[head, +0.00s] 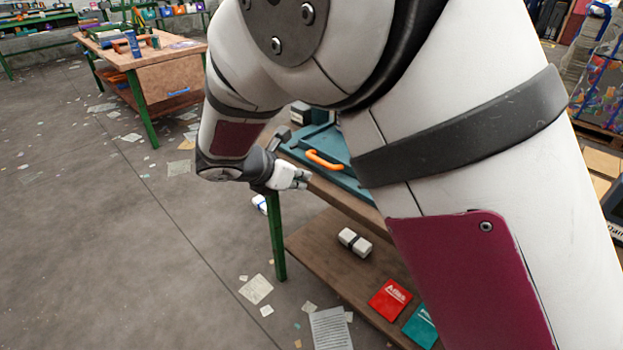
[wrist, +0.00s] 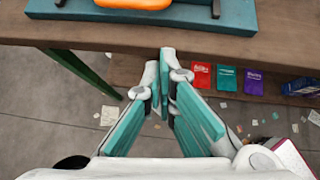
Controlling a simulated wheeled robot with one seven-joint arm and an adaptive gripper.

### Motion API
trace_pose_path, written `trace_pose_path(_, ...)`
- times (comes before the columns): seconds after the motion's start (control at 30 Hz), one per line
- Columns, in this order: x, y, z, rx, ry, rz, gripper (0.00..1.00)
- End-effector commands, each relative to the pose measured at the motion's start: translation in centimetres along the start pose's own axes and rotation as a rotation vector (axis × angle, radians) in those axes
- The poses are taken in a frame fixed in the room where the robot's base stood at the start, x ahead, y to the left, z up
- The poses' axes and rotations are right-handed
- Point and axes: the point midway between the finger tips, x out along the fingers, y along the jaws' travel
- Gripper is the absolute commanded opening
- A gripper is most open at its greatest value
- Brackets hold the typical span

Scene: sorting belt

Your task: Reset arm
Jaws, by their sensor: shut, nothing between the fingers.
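My arm fills much of the head view, large in the middle and right. My gripper (head: 303,178) hangs at the near left end of a wooden bench, beside a teal case with an orange handle (head: 324,160). In the wrist view my gripper (wrist: 166,65) points toward the bench edge, its teal-padded fingers brought together at the tips with nothing between them. The teal case (wrist: 140,14) lies on the bench top beyond the fingertips, apart from them. Part of the bench and case is hidden behind my arm in the head view.
The bench's lower shelf (head: 322,262) holds a white bundle (head: 355,242), a red booklet (head: 390,299) and a teal booklet (head: 421,326). A green bench leg (head: 276,237) stands close below my gripper. Another workbench (head: 150,60) stands back left. Papers litter the open floor on the left.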

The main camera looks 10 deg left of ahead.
Motion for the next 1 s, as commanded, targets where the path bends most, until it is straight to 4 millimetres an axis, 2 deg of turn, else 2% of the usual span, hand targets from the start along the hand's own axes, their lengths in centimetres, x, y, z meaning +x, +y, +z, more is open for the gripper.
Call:
trace_pose_path(0.1, -1.9, 0.0, 0.0, -0.001, 0.0, 0.001, 0.0)
trace_pose_path(0.27, -3.1, -0.1, 0.1, 0.002, 0.001, -0.002, 0.0)
trace_pose_path(0.37, -3.6, -1.2, 1.2, 0.051, 0.012, -0.016, 0.0)
trace_pose_path(0.43, -4.2, -3.0, 3.0, 0.134, 0.032, -0.04, 0.0)
trace_pose_path(0.57, -5.9, -8.8, 7.5, 0.39, 0.09, -0.114, 0.0)
trace_pose_path(0.7, -8.6, -16.1, 11.3, 0.716, 0.156, -0.206, 0.0)
trace_pose_path(0.83, -11.4, -22.6, 13.4, 1.018, 0.207, -0.289, 0.0)
trace_pose_path(1.0, -15.8, -30.2, 14.4, 1.409, 0.263, -0.391, 0.0)
